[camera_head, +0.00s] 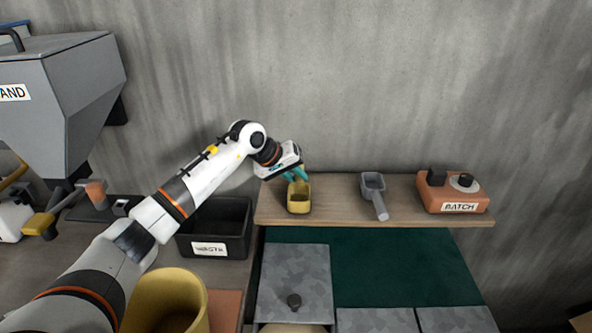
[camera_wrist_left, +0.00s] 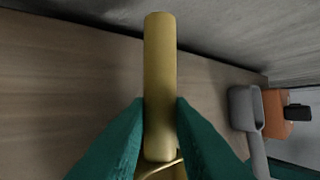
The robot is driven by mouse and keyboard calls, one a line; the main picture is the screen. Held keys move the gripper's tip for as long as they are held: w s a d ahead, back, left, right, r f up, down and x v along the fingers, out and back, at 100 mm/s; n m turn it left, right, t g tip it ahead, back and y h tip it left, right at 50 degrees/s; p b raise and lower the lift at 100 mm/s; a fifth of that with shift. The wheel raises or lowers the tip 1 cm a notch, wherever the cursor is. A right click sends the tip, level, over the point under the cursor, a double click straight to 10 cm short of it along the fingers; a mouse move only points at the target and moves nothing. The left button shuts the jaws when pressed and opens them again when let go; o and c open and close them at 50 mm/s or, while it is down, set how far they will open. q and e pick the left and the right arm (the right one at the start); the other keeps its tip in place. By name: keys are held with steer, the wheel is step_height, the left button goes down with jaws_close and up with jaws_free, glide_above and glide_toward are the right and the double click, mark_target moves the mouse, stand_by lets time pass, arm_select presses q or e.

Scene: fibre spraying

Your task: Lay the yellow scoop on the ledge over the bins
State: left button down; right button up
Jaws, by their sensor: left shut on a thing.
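The yellow scoop (camera_head: 299,198) is at the left end of the wooden ledge (camera_head: 335,203), its cup toward the ledge's front. I cannot tell whether the scoop touches the ledge. My left gripper (camera_head: 295,174) is shut on the scoop's handle, which also shows in the left wrist view (camera_wrist_left: 160,75) between the teal fingers (camera_wrist_left: 160,125). Most of the cup is hidden in the wrist view. My right gripper is in neither view.
A grey scoop (camera_head: 374,190) lies mid-ledge, and an orange BATCH box (camera_head: 453,192) stands at the right end. Grey lidded bins (camera_head: 294,270) sit below. A black WASTE bin (camera_head: 222,246) and a yellow bucket (camera_head: 167,300) are left. A hopper (camera_head: 65,90) stands far left.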

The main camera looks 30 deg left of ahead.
arm_select(q)
steer(key=shift+w, duration=0.2)
steer(key=shift+f, duration=0.2)
steer(key=c, duration=1.3)
jaws_free()
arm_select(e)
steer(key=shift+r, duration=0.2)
arm_select(q)
steer(key=shift+r, duration=0.15)
steer(key=shift+s+a+r, duration=0.2)
steer(key=shift+a, duration=0.05)
steer(key=shift+b+v, duration=1.8)
steer(key=shift+v, duration=3.9)
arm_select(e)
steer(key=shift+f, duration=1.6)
